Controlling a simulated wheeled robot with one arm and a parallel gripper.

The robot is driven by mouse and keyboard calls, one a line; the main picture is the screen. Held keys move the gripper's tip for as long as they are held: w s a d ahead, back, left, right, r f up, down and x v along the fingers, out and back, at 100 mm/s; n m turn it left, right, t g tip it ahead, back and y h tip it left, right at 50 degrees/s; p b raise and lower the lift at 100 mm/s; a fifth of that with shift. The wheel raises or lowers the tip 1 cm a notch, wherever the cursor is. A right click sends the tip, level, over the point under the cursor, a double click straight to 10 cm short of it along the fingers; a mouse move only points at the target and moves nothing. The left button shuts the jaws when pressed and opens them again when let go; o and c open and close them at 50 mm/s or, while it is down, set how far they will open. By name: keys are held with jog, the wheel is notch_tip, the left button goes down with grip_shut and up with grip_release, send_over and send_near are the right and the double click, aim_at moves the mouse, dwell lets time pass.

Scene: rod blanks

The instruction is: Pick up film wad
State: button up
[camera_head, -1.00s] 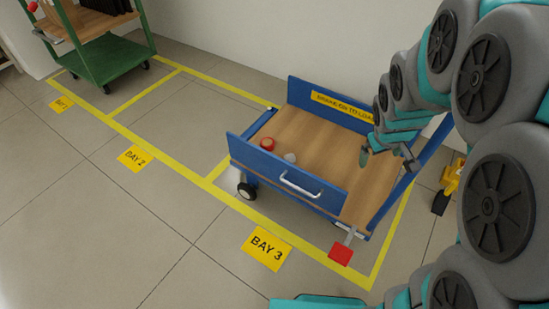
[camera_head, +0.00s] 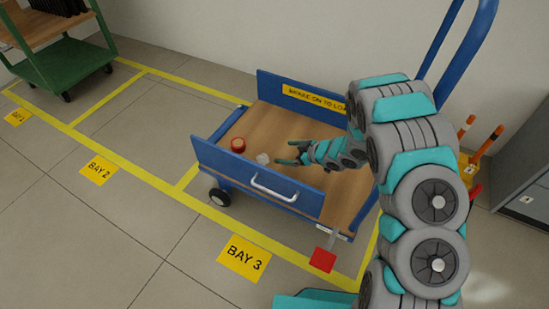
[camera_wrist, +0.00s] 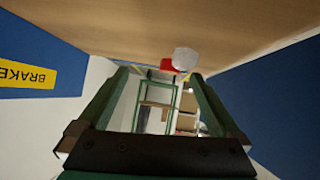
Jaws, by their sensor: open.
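The film wad (camera_head: 263,159) is a small, crumpled, whitish lump on the wooden deck of the blue cart (camera_head: 345,190). In the wrist view the wad (camera_wrist: 185,58) shows beyond the fingertips, a little right of centre, with the deck at the top of the picture. My gripper (camera_head: 287,153) is low over the deck, just right of the wad, its fingers pointing left towards it. In the wrist view my gripper (camera_wrist: 160,75) has its two green fingers spread with nothing between them. A gap shows between fingertips and wad.
A red round object (camera_head: 238,145) sits on the deck just left of the wad. Blue side panels bound the deck at front and back. A white handle (camera_head: 285,186) is on the front panel. A green cart (camera_head: 65,60) stands far left.

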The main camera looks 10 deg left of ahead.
aim_at(268, 159)
jog(key=shift+g+y, duration=0.6)
jog(key=shift+y, duration=0.2)
jog(key=s+a+f, duration=0.2)
jog(key=shift+s+a, duration=0.25)
jog(key=shift+a, duration=0.15)
jog(key=shift+x, duration=1.75)
jog(key=x, duration=0.4)
jog(key=shift+w+b, duration=0.1)
jog(key=shift+b, duration=0.2)
jog(key=c, duration=1.4)
jog(key=shift+o, duration=0.2)
jog(key=shift+r, duration=0.15)
